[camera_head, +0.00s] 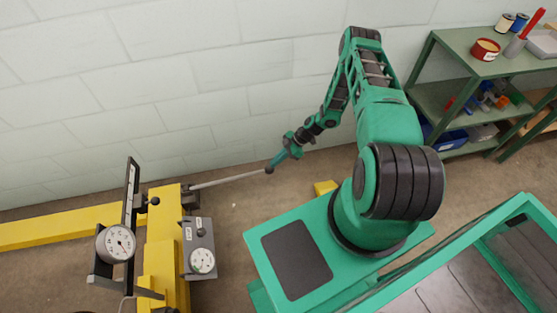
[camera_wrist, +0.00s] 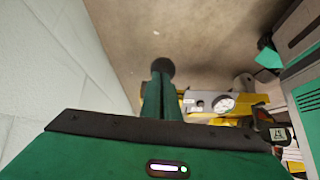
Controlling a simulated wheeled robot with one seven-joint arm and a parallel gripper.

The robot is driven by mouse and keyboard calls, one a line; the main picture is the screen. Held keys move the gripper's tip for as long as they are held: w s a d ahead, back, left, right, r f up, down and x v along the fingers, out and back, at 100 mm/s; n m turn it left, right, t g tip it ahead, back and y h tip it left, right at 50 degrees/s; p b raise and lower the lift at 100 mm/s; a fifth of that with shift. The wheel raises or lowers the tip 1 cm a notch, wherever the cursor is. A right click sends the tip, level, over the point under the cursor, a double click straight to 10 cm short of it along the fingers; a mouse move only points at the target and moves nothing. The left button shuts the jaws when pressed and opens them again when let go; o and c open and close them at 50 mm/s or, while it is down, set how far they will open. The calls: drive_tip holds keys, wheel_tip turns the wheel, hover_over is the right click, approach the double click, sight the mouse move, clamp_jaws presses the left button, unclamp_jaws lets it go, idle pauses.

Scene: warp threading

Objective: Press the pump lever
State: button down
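The pump lever (camera_head: 230,179) is a long thin metal rod running right from the yellow press frame, tilted slightly up to a dark ball knob (camera_head: 269,170) at its free end. My gripper (camera_head: 273,165) is at that knob, over the floor between the frame and my base. In the wrist view the two green fingers (camera_wrist: 161,76) lie close together and look shut, with the round dark knob (camera_wrist: 160,66) just beyond their tips. Whether they touch the knob is hard to tell. The rod itself is mostly hidden there.
The yellow frame (camera_head: 163,245) carries a round dial gauge (camera_head: 116,243) and a grey pump box with a smaller gauge (camera_head: 202,260). A pale block wall (camera_head: 170,80) stands close behind. A green shelf (camera_head: 455,100) with tins and bins is at upper right. Bare floor lies below the lever.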

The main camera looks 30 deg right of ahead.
drive_tip(key=shift+s+a+f, duration=0.3)
drive_tip(key=shift+s+a, duration=0.1)
drive_tip(key=shift+a, duration=0.05)
drive_tip(key=shift+w+f, duration=0.1)
drive_tip(key=shift+w, duration=0.1)
drive_tip(key=shift+w+d+r, duration=0.1)
drive_tip(key=shift+w+r, duration=0.35)
drive_tip(key=shift+r, duration=0.35)
drive_tip(key=w+v, duration=0.1)
drive_tip(key=v, duration=1.2)
drive_tip(key=shift+s+a+r, duration=0.2)
drive_tip(key=shift+s+a, duration=0.05)
drive_tip(key=shift+s, duration=0.05)
